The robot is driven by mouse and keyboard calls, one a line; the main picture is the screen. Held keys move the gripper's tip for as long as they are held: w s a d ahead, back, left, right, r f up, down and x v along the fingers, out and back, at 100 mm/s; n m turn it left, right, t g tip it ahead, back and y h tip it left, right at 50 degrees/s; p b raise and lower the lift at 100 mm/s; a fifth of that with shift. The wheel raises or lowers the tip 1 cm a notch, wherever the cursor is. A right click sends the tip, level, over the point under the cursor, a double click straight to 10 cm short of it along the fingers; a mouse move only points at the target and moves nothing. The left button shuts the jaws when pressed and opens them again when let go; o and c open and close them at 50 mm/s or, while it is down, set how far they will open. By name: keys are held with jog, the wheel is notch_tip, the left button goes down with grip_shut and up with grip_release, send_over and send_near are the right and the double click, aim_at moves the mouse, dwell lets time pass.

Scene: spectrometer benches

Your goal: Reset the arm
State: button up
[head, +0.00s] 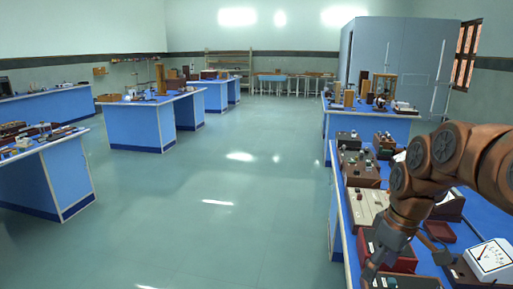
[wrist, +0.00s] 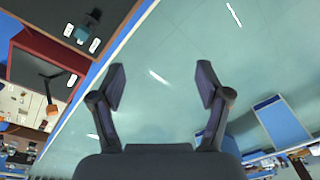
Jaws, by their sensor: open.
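My gripper (wrist: 160,88) is open and empty in the wrist view, its two dark fingers apart with only floor visible between them. In the head view my copper-coloured arm reaches in from the right and bends down over the blue bench (head: 347,240) on the right. The gripper end (head: 372,265) is low in that view, near the bench's left edge, close to a red-sided instrument box (head: 402,262). Whether it touches the box cannot be told.
A white-faced meter (head: 490,255) and several instrument boxes crowd the right bench. A grey cabinet (head: 400,60) stands behind it. Blue benches (head: 135,125) with apparatus stand at the left. The floor (head: 220,210) between them is clear. Shelves (head: 228,62) stand at the back wall.

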jog(key=s+a+f+m, duration=0.1)
jog(key=s+a+f, duration=0.1)
jog(key=s+a, duration=0.2)
jog(key=s+a+f+m+g, duration=0.1)
jog(key=s+a, duration=0.3)
jog(key=s, duration=0.7)
jog(key=s+a+f+m+g+h+p, duration=0.1)
jog(key=s+a+f+m, duration=0.2)
jog(key=s+a, duration=0.2)
jog(key=shift+s, duration=1.2)
jog(key=shift+m, duration=0.3)
